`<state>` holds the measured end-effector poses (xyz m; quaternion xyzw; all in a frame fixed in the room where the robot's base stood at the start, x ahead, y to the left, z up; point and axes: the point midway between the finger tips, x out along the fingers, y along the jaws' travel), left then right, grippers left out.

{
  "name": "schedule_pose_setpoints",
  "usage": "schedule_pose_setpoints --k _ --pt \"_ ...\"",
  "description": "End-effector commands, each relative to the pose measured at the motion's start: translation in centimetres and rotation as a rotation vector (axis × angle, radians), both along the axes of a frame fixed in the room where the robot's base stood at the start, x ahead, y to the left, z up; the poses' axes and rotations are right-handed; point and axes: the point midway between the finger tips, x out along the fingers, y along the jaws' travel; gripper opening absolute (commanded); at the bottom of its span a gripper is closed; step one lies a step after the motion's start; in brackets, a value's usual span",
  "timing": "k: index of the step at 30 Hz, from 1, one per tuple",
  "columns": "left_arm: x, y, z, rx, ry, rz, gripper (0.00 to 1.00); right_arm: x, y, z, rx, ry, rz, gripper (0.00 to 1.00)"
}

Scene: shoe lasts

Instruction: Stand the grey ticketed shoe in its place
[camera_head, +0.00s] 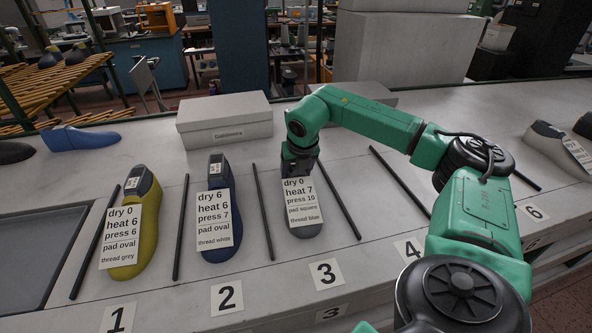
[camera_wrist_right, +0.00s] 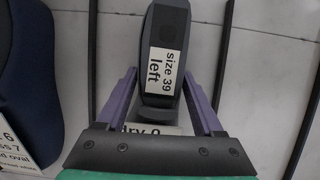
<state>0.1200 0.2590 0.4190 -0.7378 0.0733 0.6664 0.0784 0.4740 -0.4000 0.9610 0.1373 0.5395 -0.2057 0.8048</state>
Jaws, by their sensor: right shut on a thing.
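The grey ticketed shoe (camera_head: 306,232) is in lane 3, toe towards the number 3 card (camera_head: 326,273), between two black rods. Its ticket (camera_head: 302,202) reads dry 0, heat 7, press 10, pad square, thread blue. My right gripper (camera_head: 300,163) is at its heel end. In the right wrist view, the purple fingers (camera_wrist_right: 163,108) are on both sides of the grey shoe's heel (camera_wrist_right: 172,18), whose label reads size 39 left. I cannot tell whether its sole fully touches the bench. My left gripper is not in view.
A yellow shoe (camera_head: 147,225) stands in lane 1 and a dark blue shoe (camera_head: 218,233) in lane 2, both ticketed. Black rods (camera_head: 263,212) divide the lanes. A grey box (camera_head: 224,120) lies behind. Lane 4 (camera_head: 375,205) looks clear beside my right arm.

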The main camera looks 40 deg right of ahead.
Motion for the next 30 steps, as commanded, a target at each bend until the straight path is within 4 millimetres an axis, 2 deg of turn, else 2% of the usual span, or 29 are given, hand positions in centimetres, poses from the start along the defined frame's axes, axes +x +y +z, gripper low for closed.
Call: schedule_pose_setpoints --k 5,6,8,16,19,30 --pt "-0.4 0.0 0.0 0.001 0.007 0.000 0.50 0.1 0.0 0.0 0.001 -0.004 0.000 0.00" --pt "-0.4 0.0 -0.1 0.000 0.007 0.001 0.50 0.0 0.0 -0.2 0.001 0.000 0.000 0.77" --pt "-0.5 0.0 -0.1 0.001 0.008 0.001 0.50 0.0 0.0 -0.2 0.000 0.000 0.000 0.99" --pt "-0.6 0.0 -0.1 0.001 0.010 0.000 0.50 0.0 0.1 0.0 0.000 -0.001 0.000 1.00" --pt "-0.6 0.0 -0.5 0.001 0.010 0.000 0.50 -0.3 0.3 1.0 0.001 -0.004 0.001 1.00" --pt "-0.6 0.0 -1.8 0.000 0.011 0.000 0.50 -3.4 2.0 9.5 0.001 -0.005 0.002 1.00"
